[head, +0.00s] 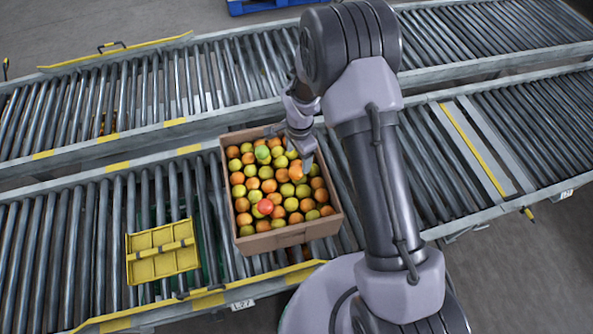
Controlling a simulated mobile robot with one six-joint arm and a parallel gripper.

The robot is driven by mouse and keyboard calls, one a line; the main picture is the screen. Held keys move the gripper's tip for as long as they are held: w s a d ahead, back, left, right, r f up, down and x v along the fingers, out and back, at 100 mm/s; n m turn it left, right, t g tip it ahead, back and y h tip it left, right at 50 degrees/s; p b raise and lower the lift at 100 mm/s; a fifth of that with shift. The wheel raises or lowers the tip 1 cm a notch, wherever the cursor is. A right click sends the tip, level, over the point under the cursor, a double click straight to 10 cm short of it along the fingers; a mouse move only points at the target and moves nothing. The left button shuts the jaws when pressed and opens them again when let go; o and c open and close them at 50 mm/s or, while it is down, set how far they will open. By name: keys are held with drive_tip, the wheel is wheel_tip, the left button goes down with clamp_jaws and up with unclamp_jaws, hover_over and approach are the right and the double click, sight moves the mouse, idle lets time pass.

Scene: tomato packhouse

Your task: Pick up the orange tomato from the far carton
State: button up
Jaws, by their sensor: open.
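One brown carton (283,240) stands on the near roller conveyor, filled with orange and yellow-green tomatoes. No second carton shows, so I cannot tell from this view which one counts as far. An orange tomato (296,170) sits on top of the others, near the carton's right side. My gripper (299,160) is over the back right part of the carton, open, with its fingertips close to this orange tomato. I cannot tell whether they touch it. My gripper and arm hide the carton's back right corner.
A red tomato (266,207) and a green tomato (262,152) also lie on top in the carton. A yellow tray (163,266) lies on the rollers to the left. A second roller conveyor (180,85) runs behind. A blue pallet (262,6) is on the floor beyond.

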sight(296, 169)
drive_tip(key=f+b, duration=0.1)
drive_tip(key=f, duration=0.2)
drive_tip(key=f+b, duration=0.1)
drive_tip(key=f, duration=0.1)
drive_tip(key=f+b, duration=0.1)
drive_tip(key=f, duration=0.2)
drive_tip(key=shift+a+f, duration=0.25)
drive_tip(key=shift+f, duration=0.1)
drive_tip(key=shift+r, duration=0.15)
drive_tip(key=shift+c, duration=0.7)
drive_tip(key=c, duration=0.8)
